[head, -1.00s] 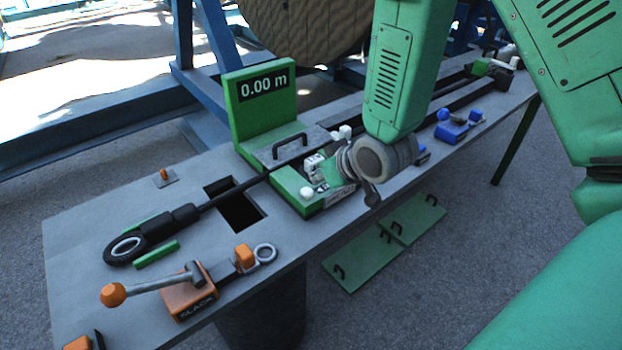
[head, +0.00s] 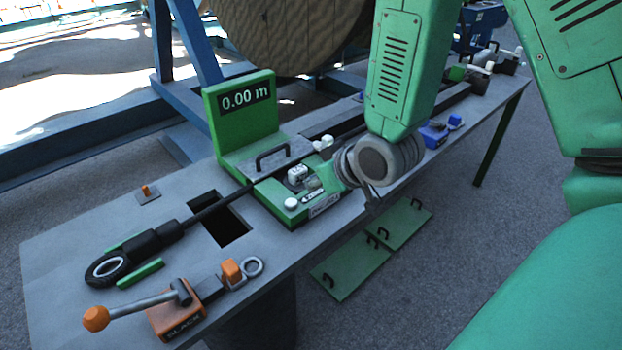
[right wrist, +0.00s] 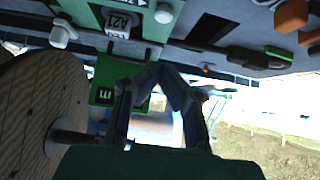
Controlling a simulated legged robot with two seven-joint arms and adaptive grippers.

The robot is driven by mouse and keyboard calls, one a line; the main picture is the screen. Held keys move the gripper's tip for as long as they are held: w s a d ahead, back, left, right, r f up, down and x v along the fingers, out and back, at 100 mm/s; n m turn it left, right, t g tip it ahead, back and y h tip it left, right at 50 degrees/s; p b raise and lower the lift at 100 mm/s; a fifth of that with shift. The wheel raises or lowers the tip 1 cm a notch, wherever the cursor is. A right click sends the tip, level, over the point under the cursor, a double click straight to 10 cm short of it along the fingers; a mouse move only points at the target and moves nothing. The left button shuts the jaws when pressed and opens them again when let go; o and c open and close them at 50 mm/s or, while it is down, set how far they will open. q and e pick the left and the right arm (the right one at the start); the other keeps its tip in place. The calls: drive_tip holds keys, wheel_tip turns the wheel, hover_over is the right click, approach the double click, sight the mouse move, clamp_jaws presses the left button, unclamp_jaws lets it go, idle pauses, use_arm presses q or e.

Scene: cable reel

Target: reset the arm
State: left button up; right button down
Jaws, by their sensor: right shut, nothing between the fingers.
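My right arm (head: 400,75) comes down from the top of the head view. Its wrist is over the front edge of the table, to the right of the green metering unit (head: 285,205). My right gripper (head: 372,197) is small and partly hidden by the wrist there. It is shut and empty. In the right wrist view, the two fingers of the gripper (right wrist: 168,78) meet at their tips, with the green unit behind. My left gripper is out of view.
The grey table (head: 70,240) carries a green display (head: 240,105) reading 0.00 m, a black cable with a loop end (head: 108,268), an orange lever block (head: 175,318) and a blue device (head: 435,135). A wooden reel (head: 285,35) stands behind. Green panels (head: 350,268) lie on the floor.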

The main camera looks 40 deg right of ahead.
drive_tip(key=s+a+f+g+b, duration=0.2)
drive_tip(key=s+f+g, duration=0.6)
drive_tip(key=s+f, duration=1.5)
wheel_tip(320, 180, down, 2)
drive_tip(key=shift+s+a+f+g+h, duration=0.15)
drive_tip(key=shift+s+a+g+h, duration=0.15)
drive_tip(key=shift+a, duration=0.75)
